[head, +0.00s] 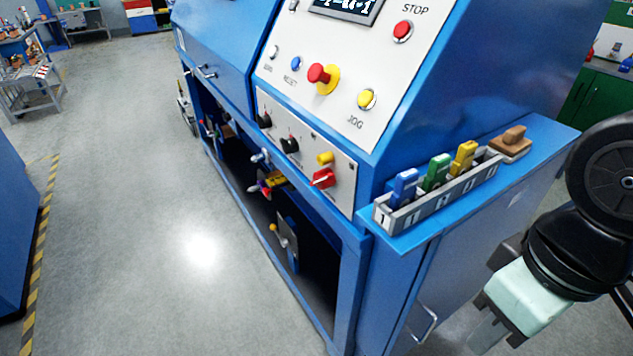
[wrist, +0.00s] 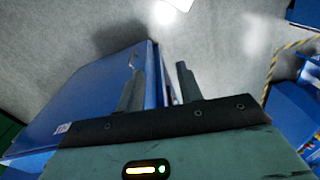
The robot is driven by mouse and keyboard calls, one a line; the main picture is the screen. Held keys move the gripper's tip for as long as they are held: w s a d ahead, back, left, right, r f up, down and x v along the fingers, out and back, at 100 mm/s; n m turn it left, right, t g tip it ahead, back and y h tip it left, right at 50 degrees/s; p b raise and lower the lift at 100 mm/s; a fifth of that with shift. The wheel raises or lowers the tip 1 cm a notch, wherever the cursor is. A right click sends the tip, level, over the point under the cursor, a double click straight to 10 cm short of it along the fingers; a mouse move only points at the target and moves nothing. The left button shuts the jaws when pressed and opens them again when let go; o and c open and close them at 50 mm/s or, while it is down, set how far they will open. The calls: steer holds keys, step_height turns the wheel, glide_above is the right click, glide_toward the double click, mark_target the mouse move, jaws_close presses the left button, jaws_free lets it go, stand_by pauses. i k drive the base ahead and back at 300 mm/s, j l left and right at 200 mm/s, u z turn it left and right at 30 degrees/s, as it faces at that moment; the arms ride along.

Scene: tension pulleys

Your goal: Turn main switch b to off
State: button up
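The blue machine's lower white panel carries a red rotary switch (head: 322,177) with a yellow piece (head: 325,158) just above it. Two black rotary knobs (head: 289,145) and (head: 264,121) sit further left on that panel. No readable label shows which one is main switch b, and I cannot tell the switch positions for sure. My gripper (head: 490,332) is at the lower right of the head view, beside the machine's right side and well apart from the switches. In the wrist view my gripper (wrist: 160,75) has its two fingers apart with nothing between them.
A grey tray (head: 440,205) with blue, green and yellow handled pieces sits on the machine's right ledge, near a brown piece (head: 512,141). Above are a red STOP button (head: 403,30) and a red-yellow mushroom button (head: 322,78). The open bay below holds valves. Floor at left is clear.

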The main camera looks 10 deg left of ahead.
mark_target(323, 178)
steer(key=i+j+u, duration=0.1)
steer(key=j, duration=0.3)
steer(key=i+j+u, duration=0.1)
steer(key=j, duration=0.25)
steer(key=i+j+u, duration=0.1)
steer(key=i+j, duration=0.15)
steer(key=j, duration=0.15)
